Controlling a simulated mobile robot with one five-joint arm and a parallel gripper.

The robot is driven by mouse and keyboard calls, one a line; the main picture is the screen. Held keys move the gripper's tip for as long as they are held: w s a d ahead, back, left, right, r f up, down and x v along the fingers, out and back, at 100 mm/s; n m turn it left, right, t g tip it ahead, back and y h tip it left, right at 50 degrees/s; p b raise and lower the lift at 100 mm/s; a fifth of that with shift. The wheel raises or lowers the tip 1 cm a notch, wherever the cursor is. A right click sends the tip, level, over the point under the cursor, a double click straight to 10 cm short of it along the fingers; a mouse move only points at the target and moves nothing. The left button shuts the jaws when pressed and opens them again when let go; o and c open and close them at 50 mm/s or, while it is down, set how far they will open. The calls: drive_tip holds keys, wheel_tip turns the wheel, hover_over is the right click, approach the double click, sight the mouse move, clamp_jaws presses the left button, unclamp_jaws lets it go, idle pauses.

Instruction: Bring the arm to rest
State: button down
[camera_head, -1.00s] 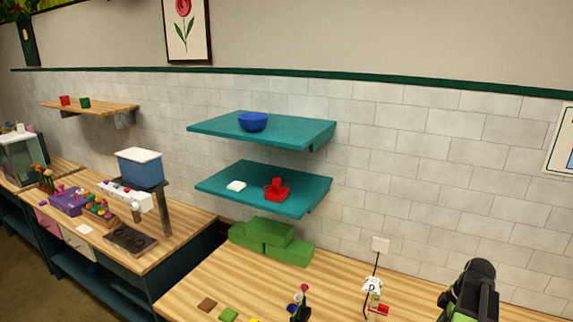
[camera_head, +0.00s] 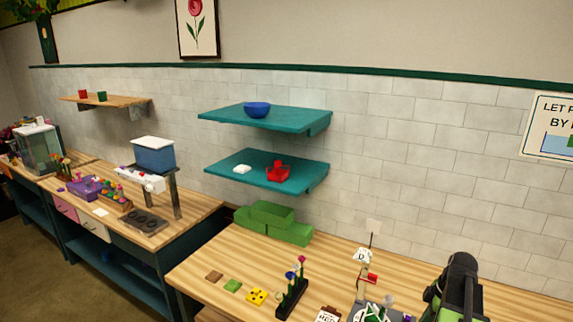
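Part of my arm (camera_head: 457,290), black and green, rises at the lower right of the head view, over the right part of the wooden counter (camera_head: 205,268). My gripper's fingertips do not show clearly, so I cannot see whether it holds anything. No object is seen in contact with the visible part of the arm.
Green blocks (camera_head: 272,222) lie against the tiled wall. Two teal shelves hold a blue bowl (camera_head: 257,109) and a red item (camera_head: 277,171). A black flower rack (camera_head: 292,297), coloured tiles (camera_head: 233,286) and a stand with a D sign (camera_head: 362,257) are on the counter.

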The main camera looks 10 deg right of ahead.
drive_tip(key=w+a+f+n+b, duration=0.2)
drive_tip(key=w+a+f+b, duration=0.1)
drive_tip(key=a, duration=0.4)
drive_tip(key=w+a+f+n+b, duration=0.1)
drive_tip(key=w+a+f+b, duration=0.25)
drive_tip(key=a, duration=0.35)
drive_tip(key=a+f+m+h+b, duration=0.1)
drive_tip(key=a+f+m+b, duration=0.2)
drive_tip(key=a+m, duration=0.4)
drive_tip(key=s+a+f+m+g+b, duration=0.1)
drive_tip(key=a+f+m+b, duration=0.3)
drive_tip(key=a, duration=1.2)
drive_tip(key=f+m, duration=0.1)
drive_tip(key=m, duration=0.2)
drive_tip(key=shift+s+a+f+h, duration=0.15)
drive_tip(key=shift+s+a+h, duration=0.1)
drive_tip(key=shift+h, duration=0.15)
